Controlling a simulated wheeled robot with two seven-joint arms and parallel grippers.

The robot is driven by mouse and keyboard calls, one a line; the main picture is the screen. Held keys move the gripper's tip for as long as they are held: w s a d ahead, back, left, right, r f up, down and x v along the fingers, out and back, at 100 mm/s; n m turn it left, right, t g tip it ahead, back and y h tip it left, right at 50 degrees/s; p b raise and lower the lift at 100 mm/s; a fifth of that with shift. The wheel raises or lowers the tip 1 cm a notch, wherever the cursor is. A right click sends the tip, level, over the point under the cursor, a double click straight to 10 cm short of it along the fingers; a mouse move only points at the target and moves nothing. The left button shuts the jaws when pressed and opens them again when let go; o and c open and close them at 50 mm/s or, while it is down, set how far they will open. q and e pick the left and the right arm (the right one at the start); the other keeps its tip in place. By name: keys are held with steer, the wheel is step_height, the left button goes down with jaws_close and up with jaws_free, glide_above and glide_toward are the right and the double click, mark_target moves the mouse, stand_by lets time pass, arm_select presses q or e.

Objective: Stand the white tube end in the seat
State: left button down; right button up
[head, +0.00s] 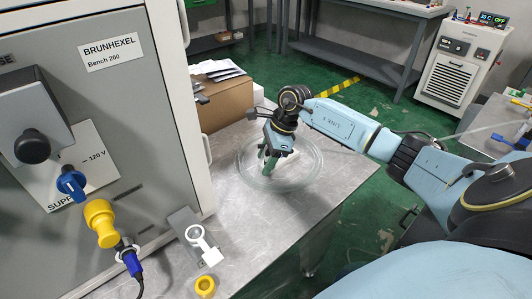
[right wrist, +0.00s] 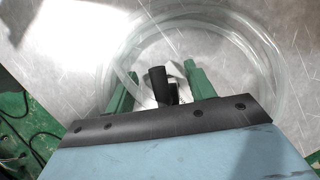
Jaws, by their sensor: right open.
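A coil of clear tubing (head: 312,172) lies on the metal bench. My right gripper (head: 267,160) is open, pointing down inside the coil. In the right wrist view its two green fingers (right wrist: 158,78) stand apart, with a black cylindrical piece (right wrist: 157,86) between them in the picture. A small white part, possibly the white tube end (right wrist: 174,70), shows beside the black piece; it is mostly hidden. I cannot tell whether the fingers touch either one. A white ring on a bracket (head: 206,249), possibly the seat, is at the bench's front left. My left gripper is not in view.
The grey machine cabinet (head: 112,105) stands at left, with black, blue and yellow fittings on its face. A cardboard box (head: 225,102) stands behind. The bench (head: 285,215) is bare between coil and bracket.

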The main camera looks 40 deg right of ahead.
steer(key=shift+w+d+r+p, duration=0.1)
steer(key=shift+r+p, duration=0.25)
steer(key=shift+r, duration=0.4)
steer(key=shift+w+d+r+p, duration=0.1)
steer(key=shift+r+p, duration=0.2)
steer(key=shift+r, duration=0.4)
steer(key=shift+r+p, duration=0.7)
steer(key=shift+r, duration=0.45)
